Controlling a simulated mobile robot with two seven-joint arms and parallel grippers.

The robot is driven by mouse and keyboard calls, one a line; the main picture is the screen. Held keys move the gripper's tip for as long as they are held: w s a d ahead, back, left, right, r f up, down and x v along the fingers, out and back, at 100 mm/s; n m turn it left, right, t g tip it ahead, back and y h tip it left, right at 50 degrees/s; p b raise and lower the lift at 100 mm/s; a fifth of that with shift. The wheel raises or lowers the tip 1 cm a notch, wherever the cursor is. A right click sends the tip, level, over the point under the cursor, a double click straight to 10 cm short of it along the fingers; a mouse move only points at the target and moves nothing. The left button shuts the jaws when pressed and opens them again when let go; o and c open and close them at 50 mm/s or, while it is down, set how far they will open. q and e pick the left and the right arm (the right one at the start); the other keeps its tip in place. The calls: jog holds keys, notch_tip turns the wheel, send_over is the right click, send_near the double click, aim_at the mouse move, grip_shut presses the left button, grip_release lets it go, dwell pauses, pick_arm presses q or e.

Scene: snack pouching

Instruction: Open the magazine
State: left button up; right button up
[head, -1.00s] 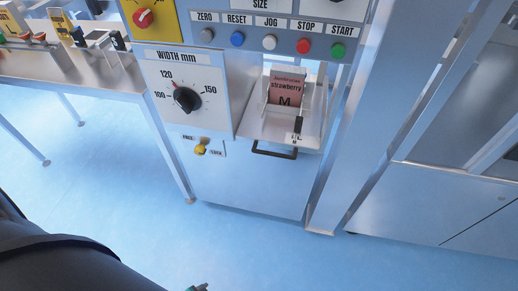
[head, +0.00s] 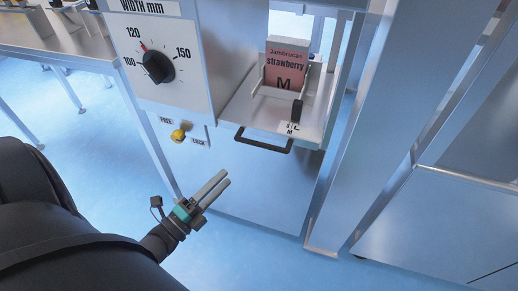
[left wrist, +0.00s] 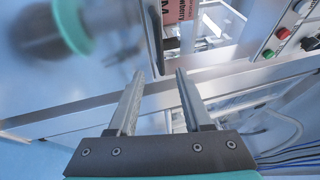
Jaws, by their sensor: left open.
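The magazine (head: 236,101) is a metal tray on the machine front, holding a pink strawberry pouch stack (head: 287,66) marked M. A black bar handle (head: 264,146) is on its front edge. A yellow knob (head: 178,135) sits left of it between FREE and LOCK labels; I cannot tell which it is set to. My left gripper (head: 220,182) is open and empty, below and left of the handle, apart from it. In the left wrist view its two fingers (left wrist: 160,76) are spread, with part of the pink stack (left wrist: 173,10) beyond. My right gripper is not in view.
The width dial (head: 159,67) is on the panel at upper left. A steel table (head: 60,50) stands to the left and a metal post (head: 350,130) rises right of the magazine. A small black slider (head: 297,110) is on the tray front. Floor space in front is clear.

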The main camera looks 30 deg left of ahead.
aim_at(259, 144)
pick_arm(q)
jog(key=shift+b+x, duration=1.25)
jog(key=shift+x, duration=6.15)
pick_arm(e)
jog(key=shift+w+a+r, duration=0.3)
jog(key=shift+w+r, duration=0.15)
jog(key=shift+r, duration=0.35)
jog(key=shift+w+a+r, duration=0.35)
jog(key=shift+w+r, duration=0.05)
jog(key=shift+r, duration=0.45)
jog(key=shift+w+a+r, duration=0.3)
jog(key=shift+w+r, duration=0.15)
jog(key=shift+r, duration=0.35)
pick_arm(q)
jog(key=shift+c, duration=0.4)
grip_shut()
